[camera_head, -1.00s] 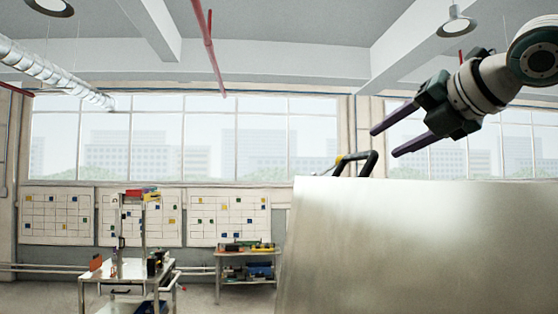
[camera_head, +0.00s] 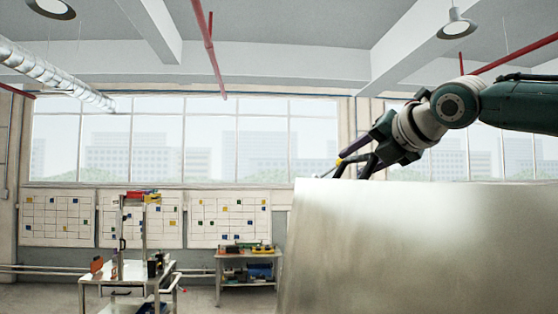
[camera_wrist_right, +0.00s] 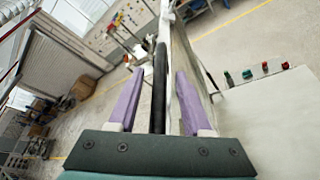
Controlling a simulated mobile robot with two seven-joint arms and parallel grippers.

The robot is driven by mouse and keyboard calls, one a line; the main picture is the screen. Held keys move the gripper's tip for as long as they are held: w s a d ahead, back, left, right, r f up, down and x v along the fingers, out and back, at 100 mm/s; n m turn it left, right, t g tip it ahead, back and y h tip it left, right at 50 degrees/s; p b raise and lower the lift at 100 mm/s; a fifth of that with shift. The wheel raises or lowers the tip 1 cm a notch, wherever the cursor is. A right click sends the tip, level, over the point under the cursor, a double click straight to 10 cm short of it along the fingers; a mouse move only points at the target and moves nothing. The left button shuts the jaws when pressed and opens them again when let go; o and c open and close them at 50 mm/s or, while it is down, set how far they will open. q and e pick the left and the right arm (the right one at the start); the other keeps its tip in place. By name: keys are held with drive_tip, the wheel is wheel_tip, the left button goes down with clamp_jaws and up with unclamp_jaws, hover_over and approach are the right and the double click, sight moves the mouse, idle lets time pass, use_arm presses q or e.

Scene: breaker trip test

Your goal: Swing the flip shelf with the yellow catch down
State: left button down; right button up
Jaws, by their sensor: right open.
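The flip shelf (camera_head: 420,250) is a large bare metal panel standing raised and filling the lower right of the head view. A black handle (camera_head: 366,168) stands up at its top left edge, with the yellow catch (camera_head: 339,161) by it. My right gripper (camera_head: 352,157) is at the handle, partly covering it. In the right wrist view a black bar (camera_wrist_right: 160,90), which looks like the handle, runs between the open purple fingers of the gripper (camera_wrist_right: 160,75), with gaps visible on both sides. The left gripper is not in view.
A metal cart (camera_head: 125,268) with small items stands at left, and a low shelf table (camera_head: 247,255) stands by the back wall. In the wrist view a pale surface (camera_wrist_right: 275,110) with several coloured knobs lies to the right. Open floor lies between.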

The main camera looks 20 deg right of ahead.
drive_tip(key=shift+c, duration=0.3)
clamp_jaws()
idle(1.0)
